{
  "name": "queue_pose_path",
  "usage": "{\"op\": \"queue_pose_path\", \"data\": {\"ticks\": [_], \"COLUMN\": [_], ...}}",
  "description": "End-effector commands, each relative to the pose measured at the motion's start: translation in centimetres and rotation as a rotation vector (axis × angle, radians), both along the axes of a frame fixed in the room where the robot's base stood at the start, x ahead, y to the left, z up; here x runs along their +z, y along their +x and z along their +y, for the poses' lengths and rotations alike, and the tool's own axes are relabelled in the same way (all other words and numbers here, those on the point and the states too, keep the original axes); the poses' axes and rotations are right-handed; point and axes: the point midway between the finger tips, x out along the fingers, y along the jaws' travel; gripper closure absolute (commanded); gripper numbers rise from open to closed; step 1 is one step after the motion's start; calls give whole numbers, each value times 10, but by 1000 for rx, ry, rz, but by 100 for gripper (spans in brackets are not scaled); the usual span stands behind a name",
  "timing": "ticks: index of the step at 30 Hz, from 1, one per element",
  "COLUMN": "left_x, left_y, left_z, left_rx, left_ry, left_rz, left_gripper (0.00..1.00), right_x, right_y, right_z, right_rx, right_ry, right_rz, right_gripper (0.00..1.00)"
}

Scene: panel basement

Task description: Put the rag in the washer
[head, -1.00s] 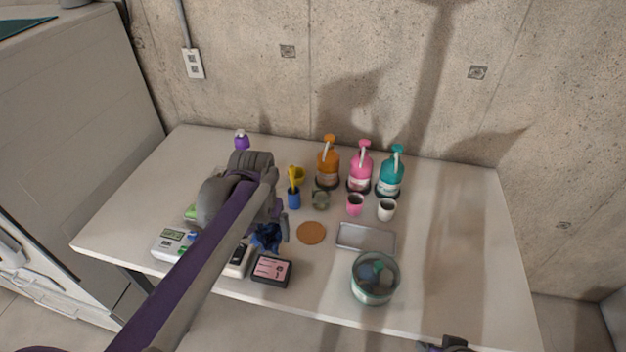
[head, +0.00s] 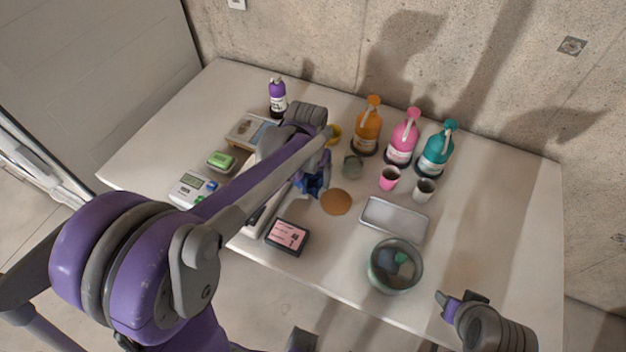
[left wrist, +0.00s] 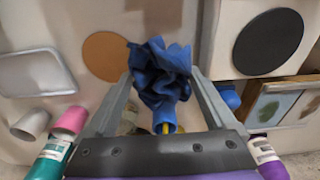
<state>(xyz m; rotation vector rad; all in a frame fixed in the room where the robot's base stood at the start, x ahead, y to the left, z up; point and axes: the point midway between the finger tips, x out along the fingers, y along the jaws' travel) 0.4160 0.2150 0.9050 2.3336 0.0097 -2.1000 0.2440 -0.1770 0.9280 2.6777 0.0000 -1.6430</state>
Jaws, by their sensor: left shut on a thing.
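The rag is a crumpled dark blue cloth (left wrist: 160,72) between the fingers of my left gripper (left wrist: 162,80) in the left wrist view. In the head view the rag (head: 312,186) shows just left of the orange disc, partly hidden by my left gripper (head: 316,172), which is shut on it at the table. My right gripper (head: 450,303) is past the table's front right; its jaw opening is unclear. A large pale appliance (head: 120,60) stands at the left, cut by the frame; I cannot tell whether it is the washer.
The table (head: 500,220) holds orange (head: 368,130), pink (head: 402,140) and teal (head: 436,152) bottles at the back. A metal tray (head: 394,219), glass bowl (head: 395,266), pink-topped box (head: 287,237) and cups stand nearer. The table's right side is clear.

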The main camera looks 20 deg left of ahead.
Motion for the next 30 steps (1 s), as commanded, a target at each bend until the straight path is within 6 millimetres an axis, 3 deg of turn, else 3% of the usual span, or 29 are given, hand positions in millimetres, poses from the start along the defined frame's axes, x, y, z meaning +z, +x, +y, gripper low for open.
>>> {"op": "queue_pose_path", "data": {"ticks": [5,17,18,19,26,30], "left_x": [-25,-31,-30,-29,-28,-18], "left_y": [0,0,0,0,0,-1], "left_z": [0,0,0,0,0,0], "left_rx": [0,0,0,0,0,0], "left_ry": [0,0,0,0,0,0], "left_rz": [0,1,0,0,0,0], "left_gripper": [72,72,3,0,0,0], "right_x": [-3,-6,-5,-5,-4,-1], "right_y": [-1,-2,-2,-2,-1,0], "right_z": [0,0,0,0,0,0], "right_rx": [0,0,0,0,0,0], "right_ry": [0,0,0,0,0,0], "right_rz": [2,4,3,3,2,1], "right_gripper": [47,47,47,47,47,47]}}
